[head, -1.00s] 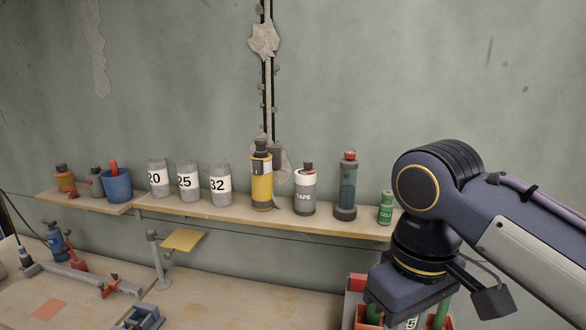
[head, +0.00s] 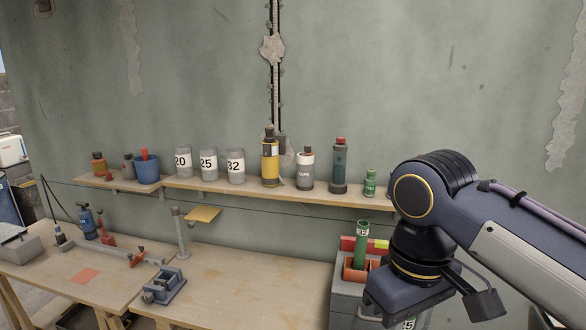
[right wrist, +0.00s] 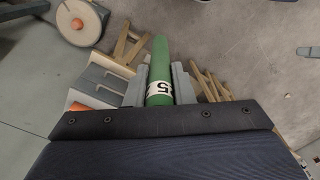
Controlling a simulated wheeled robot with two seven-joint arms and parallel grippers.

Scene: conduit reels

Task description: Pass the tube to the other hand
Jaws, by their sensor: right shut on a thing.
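My right gripper (right wrist: 161,82) is shut on a green tube (right wrist: 160,60) with a white label ending in 5, seen in the right wrist view. The tube lies between the two grey fingers and points away from the wrist. My left gripper is in neither current view.
A second green tube (head: 362,238) marked 32 stands in an orange holder (head: 352,270) on a grey cabinet. A wall shelf (head: 225,190) carries jars, bottles and a blue cup. The wooden bench (head: 230,275) has clear room in the middle; a grey vise (head: 163,286) stands at its front.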

